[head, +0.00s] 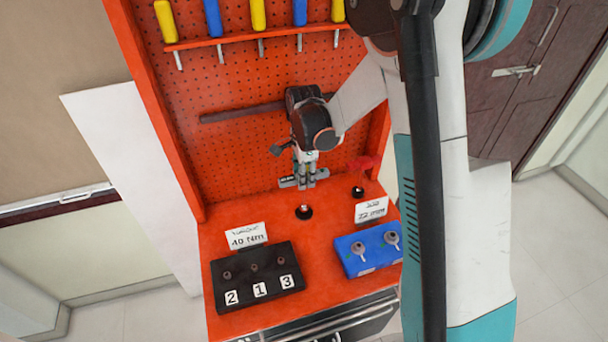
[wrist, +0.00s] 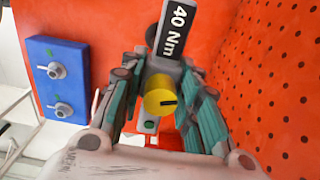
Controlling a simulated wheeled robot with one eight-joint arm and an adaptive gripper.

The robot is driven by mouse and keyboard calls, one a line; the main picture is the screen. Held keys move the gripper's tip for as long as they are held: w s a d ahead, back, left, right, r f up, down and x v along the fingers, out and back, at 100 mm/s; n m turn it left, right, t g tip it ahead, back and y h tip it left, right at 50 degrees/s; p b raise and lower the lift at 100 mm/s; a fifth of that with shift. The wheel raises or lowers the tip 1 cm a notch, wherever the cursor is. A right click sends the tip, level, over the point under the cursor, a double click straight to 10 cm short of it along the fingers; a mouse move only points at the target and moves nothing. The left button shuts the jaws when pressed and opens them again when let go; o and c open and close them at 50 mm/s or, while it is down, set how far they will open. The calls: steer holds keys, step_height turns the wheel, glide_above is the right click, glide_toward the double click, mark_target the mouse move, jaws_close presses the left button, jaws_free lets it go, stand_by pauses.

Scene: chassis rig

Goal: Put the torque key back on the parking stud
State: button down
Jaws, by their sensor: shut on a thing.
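The torque key is a grey bar with a black "40 Nm" label (wrist: 178,28) and a yellow round knob (wrist: 160,97). My gripper (wrist: 162,72) is shut on it, with one finger at each side of the bar. In the head view my gripper (head: 307,178) points down and holds the key (head: 288,183) crosswise above the orange bench top. A black round seat with a small stud (head: 304,212) shows just below and in front of the key, apparently bare. In the wrist view a dark round piece (wrist: 150,35) shows partly behind the key. The key's underside is hidden.
A black block (head: 258,278) numbered 1 to 3 stands front left, behind it a "40 Nm" card (head: 246,236). A blue block (head: 368,250) with two fittings and a card (head: 371,209) stand right. An orange pegboard (head: 240,150) rises behind.

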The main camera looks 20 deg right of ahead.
stand_by(0.3)
steer(key=c, duration=1.1)
jaws_free()
step_height(320, 180, up, 12)
steer(key=shift+f, duration=0.1)
steer(key=shift+s+r, duration=0.3)
steer(key=shift+r, duration=0.05)
steer(key=s+r+n+t+b, duration=0.3)
steer(key=s+r+n, duration=0.3)
steer(key=s+n, duration=0.4)
steer(key=s+f+n+t, duration=0.1)
steer(key=s+n, duration=0.1)
steer(key=s, duration=0.2)
steer(key=s+f+n+t+b, duration=0.1)
steer(key=s+n, duration=0.2)
steer(key=s, duration=0.1)
steer(key=s+f+n+t+b, duration=0.1)
steer(key=s+n+t, duration=0.1)
steer(key=s+n, duration=0.1)
steer(key=shift+s+f, duration=0.15)
steer(key=shift+s, duration=0.75)
